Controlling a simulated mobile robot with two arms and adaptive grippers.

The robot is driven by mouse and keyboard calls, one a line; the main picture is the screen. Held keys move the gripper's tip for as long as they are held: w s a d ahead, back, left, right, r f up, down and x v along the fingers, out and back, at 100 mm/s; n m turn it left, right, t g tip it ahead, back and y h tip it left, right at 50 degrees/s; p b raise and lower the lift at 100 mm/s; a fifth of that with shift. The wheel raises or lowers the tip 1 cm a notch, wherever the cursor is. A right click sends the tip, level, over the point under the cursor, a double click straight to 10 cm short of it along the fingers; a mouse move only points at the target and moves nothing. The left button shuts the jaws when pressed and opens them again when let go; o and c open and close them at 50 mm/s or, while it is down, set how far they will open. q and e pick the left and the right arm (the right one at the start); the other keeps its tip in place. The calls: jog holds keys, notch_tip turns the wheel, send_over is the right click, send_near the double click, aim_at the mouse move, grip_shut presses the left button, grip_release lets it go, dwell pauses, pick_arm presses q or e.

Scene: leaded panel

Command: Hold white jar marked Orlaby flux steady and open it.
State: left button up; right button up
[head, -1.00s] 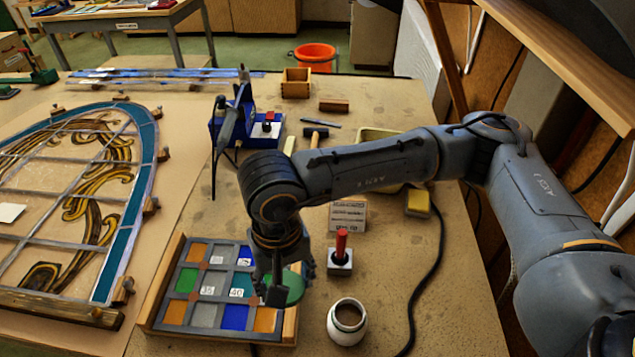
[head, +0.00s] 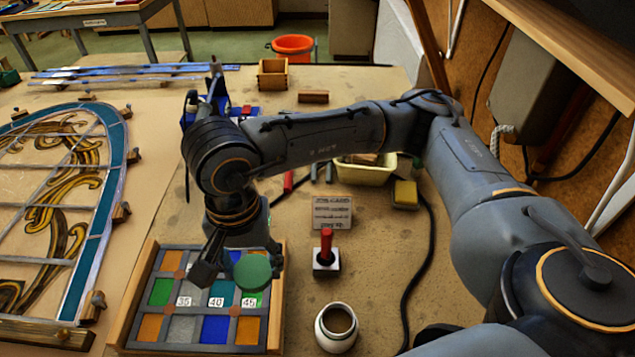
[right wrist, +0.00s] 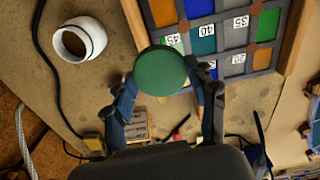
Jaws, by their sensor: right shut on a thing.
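The white jar (head: 336,342) stands upright and open on the bench, right of the colour sample panel. Brown contents show inside its mouth. Any marking on it cannot be read. In the right wrist view the jar (right wrist: 94,40) is at the upper left, with nothing touching it. My right gripper (head: 240,270) is shut on a round green lid (head: 253,273) and holds it over the panel, left of and apart from the jar. The lid (right wrist: 160,71) sits between both fingers in the right wrist view. My left gripper is not in view.
The sample panel (head: 281,310) of coloured glass squares lies under my right gripper. A red-handled tool in a block (head: 326,262), a small card (head: 332,212), a yellow sponge (head: 405,194) and a black cable (head: 409,290) are near the jar. A leaded panel (head: 100,225) fills the left.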

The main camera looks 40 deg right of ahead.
jog(key=s+d+m+b, duration=0.2)
jog(key=d+m+b, duration=0.3)
jog(key=d+m, duration=0.45)
jog(key=m+p, duration=0.2)
jog(key=m, duration=0.1)
send_over(294, 236)
jog(key=s, duration=0.1)
jog(key=f, duration=0.8)
jog(key=shift+a, duration=0.2)
jog(key=shift+w+d+f, duration=0.1)
jog(key=shift+w+f, duration=0.3)
jog(key=shift+f, duration=0.15)
notch_tip(294, 236, down, 3)
jog(key=shift+w+d+f+p, duration=0.1)
jog(key=shift+w+p, duration=0.05)
jog(key=shift+p, duration=0.9)
jog(key=shift+f, duration=0.15)
jog(key=shift+f, duration=0.1)
